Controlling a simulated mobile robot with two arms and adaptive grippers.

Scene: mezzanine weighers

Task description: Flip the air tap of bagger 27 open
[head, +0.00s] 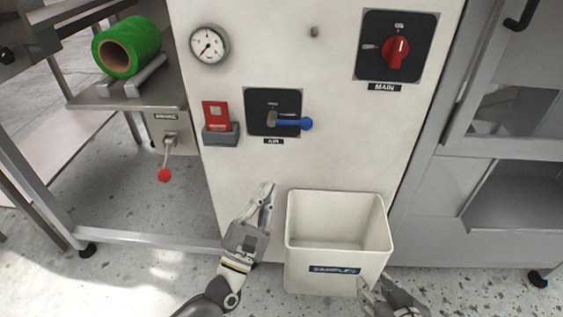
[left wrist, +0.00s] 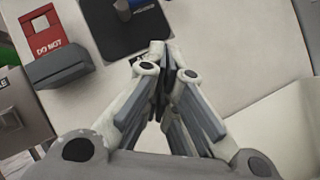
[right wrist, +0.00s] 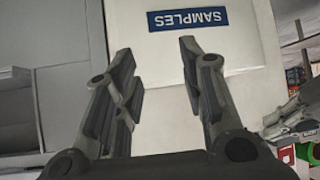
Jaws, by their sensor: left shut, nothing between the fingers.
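The air tap (head: 291,123) has a blue-tipped lever on a black plate (head: 258,101), on the white cabinet front. Its lever lies horizontal, pointing right; the small label under it is too small to read surely. In the left wrist view, the lower part of the black plate (left wrist: 122,32) shows at the top. My left gripper (head: 267,188) is shut and empty, below the tap and apart from it. It also shows in the left wrist view (left wrist: 158,50). My right gripper (head: 372,283) is open and empty at the front of the samples bin, also seen in the right wrist view (right wrist: 158,50).
A white bin (head: 337,258) marked SAMPLES stands against the cabinet (head: 330,160). A red tag in a grey holder (head: 220,138) is left of the tap. A red MAIN switch (head: 396,52), a gauge (head: 209,45), a red-knobbed lever (head: 164,174) and a green roll (head: 126,44) are nearby.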

